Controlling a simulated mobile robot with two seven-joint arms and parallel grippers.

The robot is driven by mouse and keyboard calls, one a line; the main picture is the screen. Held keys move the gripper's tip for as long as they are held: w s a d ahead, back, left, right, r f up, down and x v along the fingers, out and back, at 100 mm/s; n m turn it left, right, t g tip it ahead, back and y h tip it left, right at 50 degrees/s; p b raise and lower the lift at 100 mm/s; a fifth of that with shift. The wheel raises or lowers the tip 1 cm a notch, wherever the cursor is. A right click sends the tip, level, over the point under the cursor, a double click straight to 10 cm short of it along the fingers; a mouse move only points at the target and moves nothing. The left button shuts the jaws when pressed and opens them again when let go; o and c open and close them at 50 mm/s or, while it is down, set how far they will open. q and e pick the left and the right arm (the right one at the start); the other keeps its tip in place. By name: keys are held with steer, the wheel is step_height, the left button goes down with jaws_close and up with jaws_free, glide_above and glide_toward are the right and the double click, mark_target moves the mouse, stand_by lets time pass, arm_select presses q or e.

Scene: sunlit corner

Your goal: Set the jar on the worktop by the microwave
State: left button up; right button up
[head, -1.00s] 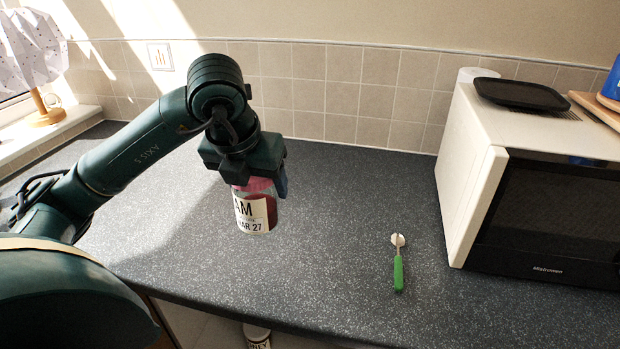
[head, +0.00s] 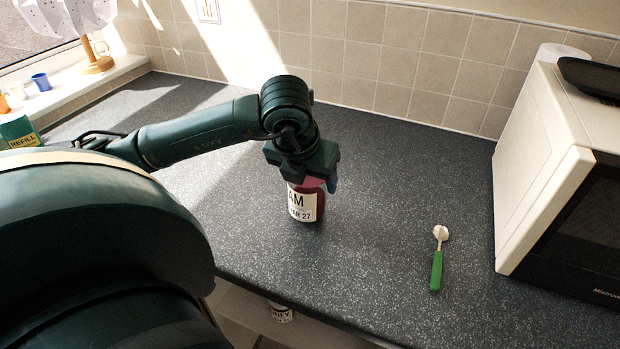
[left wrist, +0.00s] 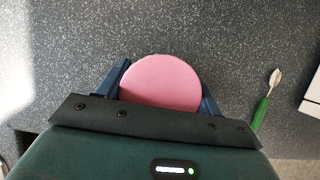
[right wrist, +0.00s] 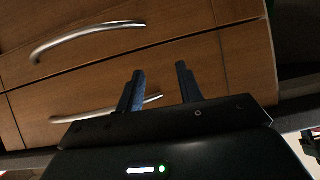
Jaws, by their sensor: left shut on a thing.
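The jar (head: 307,201) has dark red contents, a pink lid and a white label with partly hidden lettering. It is upright in my left gripper (head: 312,178), whose fingers are shut on it from above. In the left wrist view the round pink lid (left wrist: 160,82) sits between the two blue fingers (left wrist: 163,88). The jar is at or just above the speckled grey worktop (head: 380,190); I cannot tell whether it touches. The white microwave (head: 545,150) stands to the right, beyond a spoon. My right gripper (right wrist: 161,72) is open and empty, in front of wooden drawers.
A green-handled spoon (head: 437,262) lies on the worktop between jar and microwave. A black tray (head: 595,76) is on top of the microwave. A tiled wall (head: 400,60) bounds the back. Wooden drawers with metal handles (right wrist: 88,38) face my right gripper.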

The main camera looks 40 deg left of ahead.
arm_select(q)
steer(key=shift+f, duration=0.4)
steer(key=shift+f, duration=0.15)
steer(key=o, duration=1.2)
steer(key=v, duration=1.1)
steer(key=shift+w+p, duration=0.15)
steer(key=shift+p, duration=0.2)
steer(key=shift+s+r, duration=0.25)
steer(key=shift+r, duration=0.4)
